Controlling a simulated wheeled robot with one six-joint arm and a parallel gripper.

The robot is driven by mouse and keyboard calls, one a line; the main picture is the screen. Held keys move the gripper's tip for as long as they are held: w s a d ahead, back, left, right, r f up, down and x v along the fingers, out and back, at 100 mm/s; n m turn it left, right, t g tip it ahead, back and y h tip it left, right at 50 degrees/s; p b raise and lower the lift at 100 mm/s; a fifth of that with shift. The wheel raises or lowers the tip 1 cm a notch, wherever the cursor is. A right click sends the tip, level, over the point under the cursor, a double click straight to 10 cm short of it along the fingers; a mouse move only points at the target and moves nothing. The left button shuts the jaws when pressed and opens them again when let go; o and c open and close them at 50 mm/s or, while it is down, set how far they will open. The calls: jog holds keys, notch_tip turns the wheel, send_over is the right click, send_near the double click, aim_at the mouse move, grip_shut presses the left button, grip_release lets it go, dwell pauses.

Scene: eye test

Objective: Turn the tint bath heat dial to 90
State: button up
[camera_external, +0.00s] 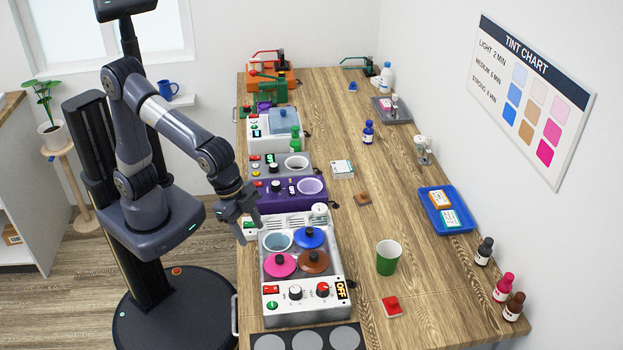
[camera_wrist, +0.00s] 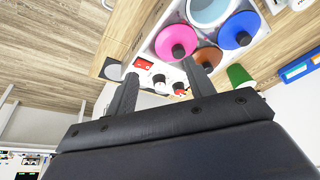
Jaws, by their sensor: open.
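The tint bath (camera_external: 306,309) stands on the bench, with pink, blue and brown lids and one uncovered well. The dial labels are too small to read. My gripper (camera_external: 252,226) is open and empty, above the bench edge and up and left of the panel, touching neither dial.
A purple unit (camera_external: 289,204) stands behind the tint bath. A green cup (camera_external: 388,257) and a red block (camera_external: 392,306) are to its right. A blue tray (camera_external: 446,226) and several bottles lie further right. Grey discs lie in front of the bath. The bench middle is largely clear.

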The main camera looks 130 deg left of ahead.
jog(key=s+d+f+b, duration=0.1)
jog(key=s+f, duration=0.2)
jog(key=s, duration=0.8)
jog(key=shift+s+d+g, duration=0.15)
jog(key=shift+s+g, duration=0.15)
jog(key=shift+s, duration=0.1)
notch_tip(320, 180, up, 3)
jog(key=n+g+p, duration=0.3)
jog(key=n+p, duration=0.4)
jog(key=n, duration=1.5)
send_over(323, 286)
jog(key=shift+h, duration=0.3)
notch_tip(323, 286, down, 10)
jog(key=shift+d+f, duration=0.1)
jog(key=c, duration=1)
